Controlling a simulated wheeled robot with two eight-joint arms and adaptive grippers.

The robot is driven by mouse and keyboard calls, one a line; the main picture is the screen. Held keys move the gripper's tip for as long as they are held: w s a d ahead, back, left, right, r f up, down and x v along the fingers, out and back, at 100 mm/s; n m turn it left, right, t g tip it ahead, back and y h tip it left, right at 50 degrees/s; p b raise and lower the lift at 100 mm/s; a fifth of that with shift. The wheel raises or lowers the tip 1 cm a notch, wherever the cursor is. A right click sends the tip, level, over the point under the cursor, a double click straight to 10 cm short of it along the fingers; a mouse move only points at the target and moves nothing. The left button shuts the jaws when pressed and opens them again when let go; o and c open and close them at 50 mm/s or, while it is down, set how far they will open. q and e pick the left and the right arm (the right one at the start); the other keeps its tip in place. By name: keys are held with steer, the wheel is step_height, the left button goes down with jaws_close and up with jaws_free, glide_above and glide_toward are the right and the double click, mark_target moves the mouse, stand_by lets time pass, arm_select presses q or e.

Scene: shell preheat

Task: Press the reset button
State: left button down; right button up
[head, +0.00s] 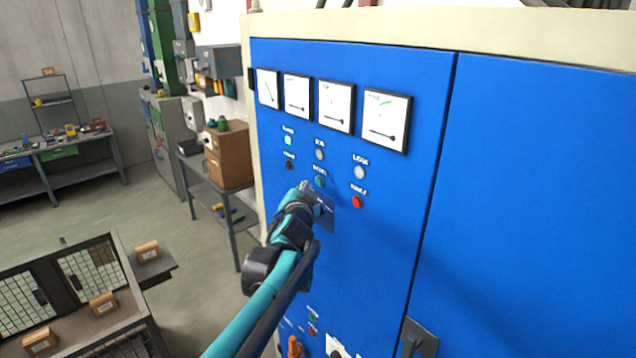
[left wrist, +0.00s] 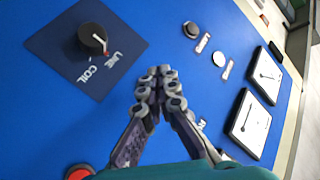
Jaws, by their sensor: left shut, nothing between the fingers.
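My left gripper (head: 306,187) is shut and empty, held in front of the blue cabinet's button panel. In the left wrist view its closed fingertips (left wrist: 158,72) point at the blue face. A black button (head: 289,165) is up and left. The small labels are too blurred to tell which button is reset. Contact cannot be told. My right gripper is out of view.
A black knob (left wrist: 92,37) stands out from a dark plate (left wrist: 62,62). A door handle (head: 418,340) is low on the cabinet. A shelf (head: 222,195) stands left.

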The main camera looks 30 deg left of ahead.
arm_select(q)
steer(key=s, duration=0.1)
steer(key=s+a, duration=0.1)
steer(key=s, duration=0.2)
steer(key=shift+a, duration=0.25)
stand_by(0.6)
steer(key=s+d+f+n+g+h+b, duration=0.1)
steer(key=s+d+f+g+h+b, duration=0.1)
steer(key=s+d+f+b, duration=0.5)
steer(key=s+d+f+n+g+h+b, duration=0.1)
steer(key=s+d+f+b, duration=0.6)
steer(key=f+b, duration=1)
steer(key=s+d+f+g+h+b, duration=0.3)
steer(key=s+f+b, duration=0.9)
steer(key=f, duration=2.2)
steer(key=d+g, duration=0.2)
steer(key=d, duration=0.2)
steer(key=shift+s+d+n, duration=0.2)
steer(key=shift+d+n, duration=0.05)
steer(key=shift+n, duration=0.15)
steer(key=shift+f, duration=0.1)
